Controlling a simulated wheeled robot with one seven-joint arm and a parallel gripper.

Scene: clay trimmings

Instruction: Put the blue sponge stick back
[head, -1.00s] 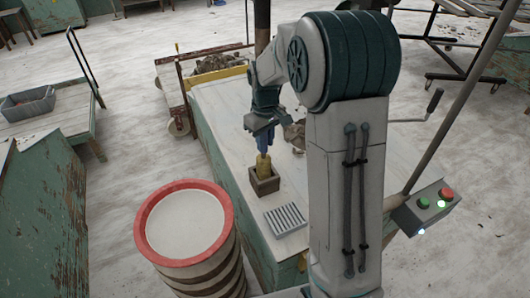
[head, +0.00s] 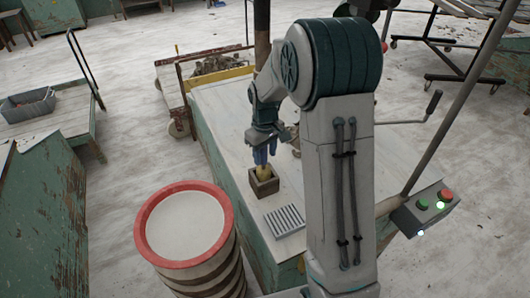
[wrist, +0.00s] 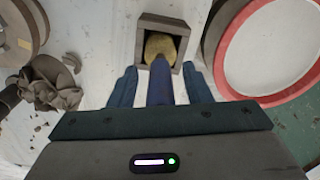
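The blue sponge stick (wrist: 160,88) has a blue handle and a yellow sponge head (wrist: 160,47). It stands head down in a small square brown holder (head: 264,186), which also shows in the wrist view (wrist: 143,45). The sponge is inside the holder's walls; whether it touches the bottom is hidden. My gripper (wrist: 160,78) is over the holder, with its two fingers on either side of the handle. In the wrist view a gap shows between each finger and the handle, so it is open around the stick. In the head view the handle is mostly hidden by my gripper (head: 263,153).
A grey ribbed tray (head: 284,220) lies just in front of the holder on the white tabletop (head: 225,120). A red-rimmed barrel (head: 185,263) stands to the left. Brown clay trimmings (wrist: 52,86) and a round piece lie left in the wrist view.

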